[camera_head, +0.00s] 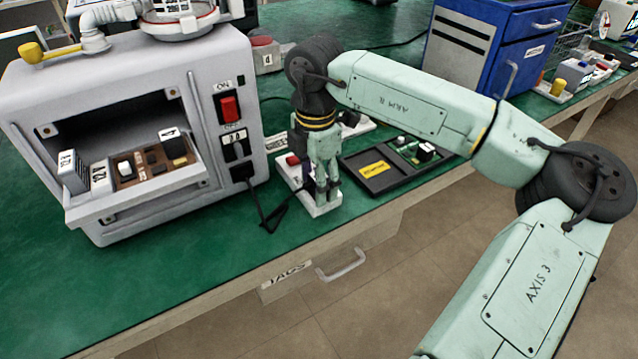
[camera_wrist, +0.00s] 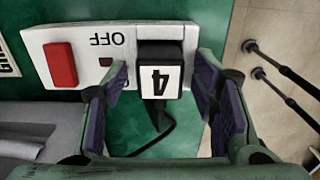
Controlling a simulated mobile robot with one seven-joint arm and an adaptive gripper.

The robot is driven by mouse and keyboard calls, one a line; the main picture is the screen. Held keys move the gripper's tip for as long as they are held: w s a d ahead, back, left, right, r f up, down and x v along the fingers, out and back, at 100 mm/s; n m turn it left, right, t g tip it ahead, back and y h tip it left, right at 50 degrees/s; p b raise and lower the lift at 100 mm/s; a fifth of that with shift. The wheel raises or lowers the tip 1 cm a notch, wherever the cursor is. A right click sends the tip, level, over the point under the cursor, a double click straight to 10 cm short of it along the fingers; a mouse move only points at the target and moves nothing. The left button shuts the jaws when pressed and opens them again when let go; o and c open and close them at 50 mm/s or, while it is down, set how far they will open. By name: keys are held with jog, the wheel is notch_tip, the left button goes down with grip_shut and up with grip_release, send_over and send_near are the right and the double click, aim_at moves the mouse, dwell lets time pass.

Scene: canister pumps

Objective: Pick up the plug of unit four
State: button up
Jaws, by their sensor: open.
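The plug of unit four (camera_wrist: 160,80) is a black block with a white label marked 4, upside down in the wrist view. It sits at the end of a white outlet block (camera_wrist: 85,42) with a red switch (camera_wrist: 60,65) and the word OFF. A black cord leaves the plug. My gripper (camera_wrist: 163,88) is open, with one purple-padded finger on each side of the plug; I cannot tell whether either touches it. In the head view my gripper (camera_head: 326,185) points down over the outlet block (camera_head: 323,207) and hides the plug.
A large grey machine (camera_head: 215,75) with an open drawer stands left of my gripper, its cord on the green bench (camera_head: 190,265). A black tray (camera_head: 385,178) lies to the right. A blue cabinet (camera_head: 470,50) stands behind. The bench's front edge is close.

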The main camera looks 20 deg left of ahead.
jog(key=shift+c, duration=0.3)
jog(key=c, duration=1.2)
jog(key=shift+r, duration=0.15)
